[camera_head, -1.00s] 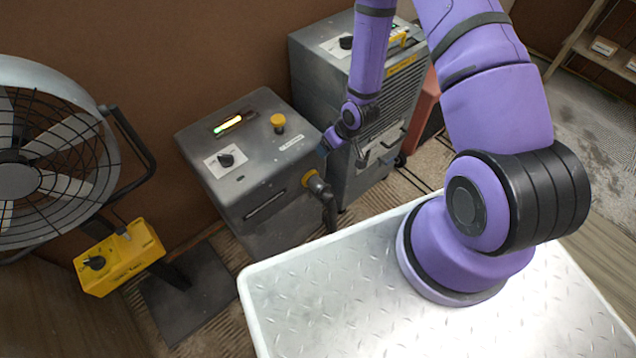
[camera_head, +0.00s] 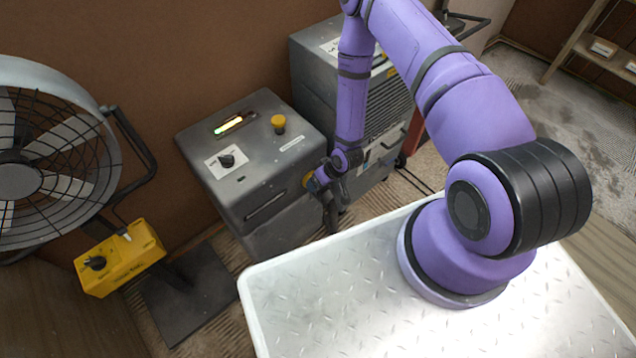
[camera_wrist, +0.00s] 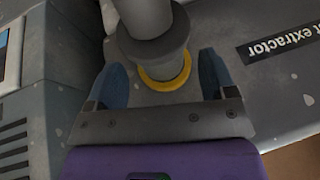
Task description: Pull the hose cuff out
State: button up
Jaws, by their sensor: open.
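The grey hose cuff (camera_wrist: 158,50) sits at a yellow ring (camera_wrist: 168,82) on the side of the grey extractor (camera_head: 247,160). Its dark hose (camera_head: 331,215) hangs down in the head view. My gripper (camera_wrist: 161,76) is open, with one blue finger on each side of the cuff and ring in the wrist view. Gaps show between both fingers and the cuff. In the head view my gripper (camera_head: 315,183) is at the extractor's right side, and my wrist hides most of the cuff.
A second grey machine (camera_head: 312,75) stands close behind my arm. A large fan (camera_head: 60,150) and a yellow control box (camera_head: 119,260) are at left. The extractor's top has a yellow button (camera_head: 278,121) and a dark knob (camera_head: 227,160). Wooden shelves (camera_head: 590,45) stand far right.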

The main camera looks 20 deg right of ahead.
aim_at(325, 193)
jog(key=shift+x, duration=1.25)
jog(key=shift+c, duration=0.3)
jog(key=c, duration=1.2)
jog(key=shift+s+d, duration=0.25)
jog(key=shift+s, duration=0.45)
jog(key=shift+s+d, duration=0.2)
jog(key=shift+s, duration=0.5)
jog(key=shift+s+d, duration=0.25)
jog(key=shift+s, duration=0.5)
jog(key=o, duration=1.3)
jog(key=shift+c, duration=0.2)
jog(key=v, duration=1)
jog(key=shift+r, duration=0.4)
jog(key=shift+d, duration=0.1)
